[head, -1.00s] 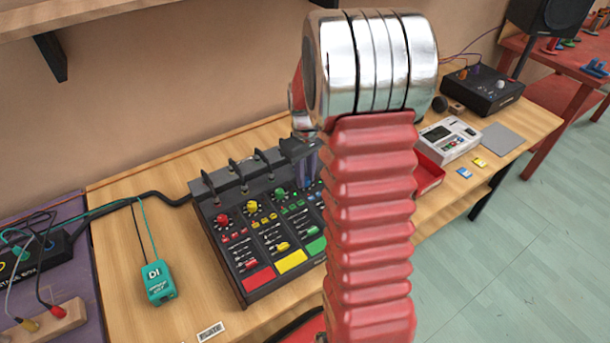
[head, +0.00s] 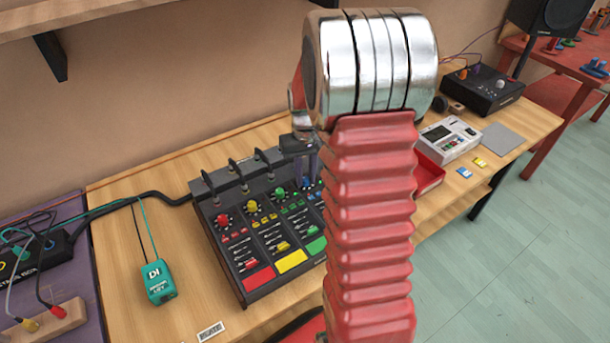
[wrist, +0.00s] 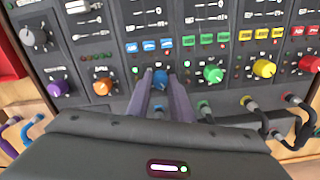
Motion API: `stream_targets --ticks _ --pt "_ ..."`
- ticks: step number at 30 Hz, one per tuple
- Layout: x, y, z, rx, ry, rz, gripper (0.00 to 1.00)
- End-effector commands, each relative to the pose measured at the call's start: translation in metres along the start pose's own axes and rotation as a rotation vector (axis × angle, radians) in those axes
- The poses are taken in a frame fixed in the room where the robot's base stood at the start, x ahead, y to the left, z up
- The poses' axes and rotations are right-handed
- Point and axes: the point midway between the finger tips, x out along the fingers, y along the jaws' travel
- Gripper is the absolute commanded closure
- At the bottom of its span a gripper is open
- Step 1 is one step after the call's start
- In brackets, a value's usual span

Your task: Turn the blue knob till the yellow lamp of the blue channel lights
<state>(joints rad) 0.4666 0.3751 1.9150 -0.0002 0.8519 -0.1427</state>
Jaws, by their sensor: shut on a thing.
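The blue knob (wrist: 161,77) is on the black mixer (head: 228,262), between the green knob (wrist: 213,74) and the orange knob (wrist: 102,86) in the wrist view. My gripper (wrist: 163,80) is shut on the blue knob, with a grey finger on either side of it. In the head view my gripper (head: 307,165) shows beside my red arm, which hides part of the mixer. Blue buttons (wrist: 149,47) lie above the knob in the wrist view. I cannot make out a lit yellow lamp there.
Red (head: 222,220) and yellow (head: 252,206) knobs stand on the mixer's left side. Black cables (wrist: 278,128) plug in close to my gripper. A teal DI box (head: 158,283) and a white device (head: 447,137) sit on the wooden table.

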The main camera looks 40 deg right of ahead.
Motion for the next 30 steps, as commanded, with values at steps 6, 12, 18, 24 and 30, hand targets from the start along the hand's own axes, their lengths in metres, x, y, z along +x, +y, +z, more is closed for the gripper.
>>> stream_targets --ticks 6,12,18,24,30 --pt "-0.0005 -0.0002 -0.0005 0.098 0.001 0.000 1.00" --pt "-0.0005 -0.0002 -0.0005 0.130 0.002 0.000 1.00" --pt "-0.0006 -0.0002 -0.0006 0.132 0.002 0.000 1.00" --pt "-0.0005 -0.0003 -0.0005 0.131 0.002 0.000 0.74" --pt "-0.0003 -0.0002 -0.0003 0.131 0.001 0.000 0.62"
